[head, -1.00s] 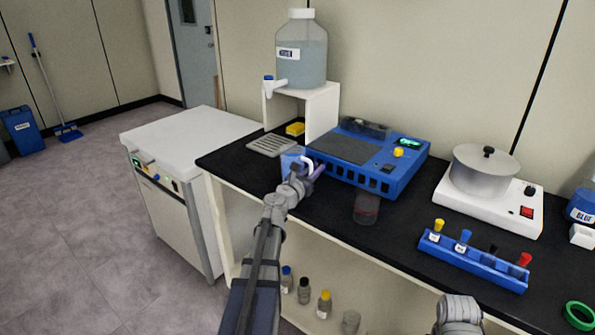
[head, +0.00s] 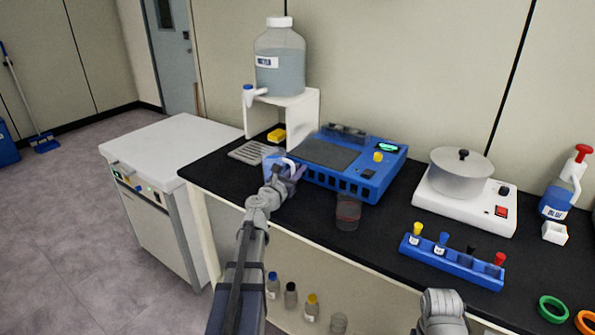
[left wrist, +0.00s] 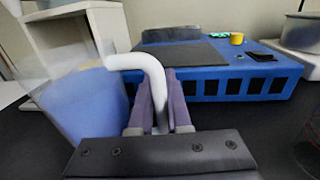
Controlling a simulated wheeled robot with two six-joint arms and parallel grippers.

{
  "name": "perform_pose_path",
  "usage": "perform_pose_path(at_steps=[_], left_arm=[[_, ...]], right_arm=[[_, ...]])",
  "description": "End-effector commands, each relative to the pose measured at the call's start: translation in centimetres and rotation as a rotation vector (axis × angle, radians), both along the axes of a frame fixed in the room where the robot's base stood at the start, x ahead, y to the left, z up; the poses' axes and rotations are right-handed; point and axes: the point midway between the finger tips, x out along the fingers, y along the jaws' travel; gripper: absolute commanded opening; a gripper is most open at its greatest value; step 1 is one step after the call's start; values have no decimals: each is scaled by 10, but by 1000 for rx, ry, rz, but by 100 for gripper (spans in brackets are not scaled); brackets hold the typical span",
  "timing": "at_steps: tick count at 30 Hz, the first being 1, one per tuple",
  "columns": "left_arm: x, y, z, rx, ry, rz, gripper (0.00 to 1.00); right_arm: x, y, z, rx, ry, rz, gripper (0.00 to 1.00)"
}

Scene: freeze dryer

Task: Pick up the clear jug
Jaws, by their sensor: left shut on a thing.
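The clear jug (left wrist: 80,98) has a white handle and see-through walls, with blue showing in its lower part. In the left wrist view my left gripper (left wrist: 157,100) is shut on its white handle (left wrist: 150,68), which passes between the purple fingers. In the head view the jug (head: 271,163) is at the blue machine's left front corner, partly behind my left gripper (head: 292,172). I cannot tell whether its base touches the bench. My right arm shows at the bottom right of the head view; its fingers do not.
The blue machine (head: 368,183) stands right beside the jug. Behind are a drip grate (head: 246,152), a yellow sponge (head: 277,135) and a large bottle (head: 281,68) on a white stand. A clear cup (head: 348,212) stands in front; a blue rack (head: 450,262) is further right.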

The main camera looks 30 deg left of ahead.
Motion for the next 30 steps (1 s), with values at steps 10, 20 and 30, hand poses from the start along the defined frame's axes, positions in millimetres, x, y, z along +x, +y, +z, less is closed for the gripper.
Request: perform_pose_path(at_steps=[10, 20, 30], left_arm=[[0, 0, 33, 1, 0, 0, 0], [0, 0, 60, 1, 0, 0, 0], [0, 0, 73, 1, 0, 0, 0]], right_arm=[[0, 0, 33, 0, 0, 0, 50], [0, 0, 60, 0, 0, 0, 50], [0, 0, 73, 0, 0, 0, 50]])
